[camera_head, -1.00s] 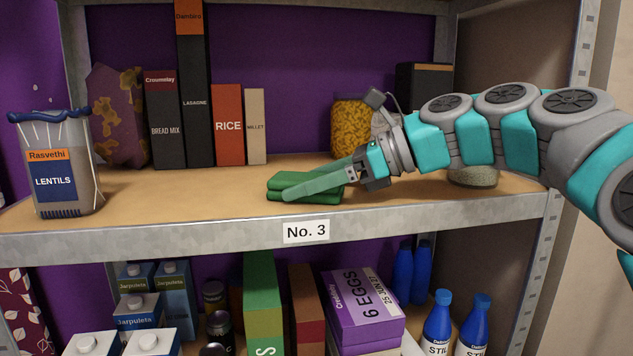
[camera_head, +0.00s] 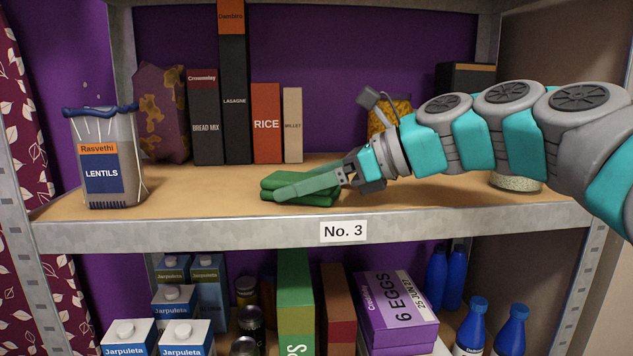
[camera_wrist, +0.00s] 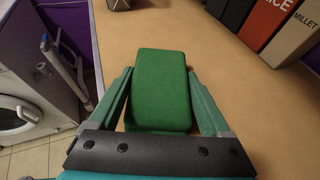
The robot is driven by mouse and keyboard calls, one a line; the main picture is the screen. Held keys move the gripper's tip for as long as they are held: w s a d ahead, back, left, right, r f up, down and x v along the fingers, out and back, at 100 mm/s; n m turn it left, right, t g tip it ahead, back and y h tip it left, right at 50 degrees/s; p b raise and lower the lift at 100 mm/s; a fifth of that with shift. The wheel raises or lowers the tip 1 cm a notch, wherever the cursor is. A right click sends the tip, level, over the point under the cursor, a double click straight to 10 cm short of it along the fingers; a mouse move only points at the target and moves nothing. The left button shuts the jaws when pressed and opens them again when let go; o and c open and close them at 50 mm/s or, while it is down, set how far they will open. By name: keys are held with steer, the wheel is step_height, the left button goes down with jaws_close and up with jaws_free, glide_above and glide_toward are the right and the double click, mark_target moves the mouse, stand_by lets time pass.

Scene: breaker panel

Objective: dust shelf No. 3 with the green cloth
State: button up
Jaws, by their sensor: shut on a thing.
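The green cloth (camera_head: 298,180) looks like a thick folded pad and lies at the front of shelf No. 3 (camera_head: 215,190). My gripper (camera_head: 285,189) reaches in from the right and is shut on the cloth, a finger along each side. In the wrist view the cloth (camera_wrist: 160,85) sits between my gripper's two green fingers (camera_wrist: 160,76). The cloth appears to touch the board, though its underside is hidden. The white "No. 3" label (camera_head: 343,231) is on the shelf's metal front edge.
A lentils bag (camera_head: 106,160) stands at the left front. Boxes, including bread mix (camera_head: 205,125), rice (camera_head: 267,125) and millet (camera_head: 293,127), stand at the back. A pasta jar (camera_head: 402,106) and a low jar (camera_head: 515,183) are partly behind my arm. Bare board lies between bag and cloth.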

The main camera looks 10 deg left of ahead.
mark_target(272, 187)
steer(key=shift+s+a+f, duration=0.1)
steer(key=shift+s+a, duration=0.1)
steer(key=shift+a, duration=0.55)
steer(key=shift+s+a+f, duration=0.1)
steer(key=shift+s+a, duration=0.05)
steer(key=shift+a, duration=0.55)
steer(key=shift+s+a+f, duration=0.1)
steer(key=shift+s+a, duration=0.1)
steer(key=shift+a, duration=0.55)
steer(key=shift+r, duration=0.15)
steer(key=shift+r, duration=3.05)
steer(key=shift+r, duration=1.5)
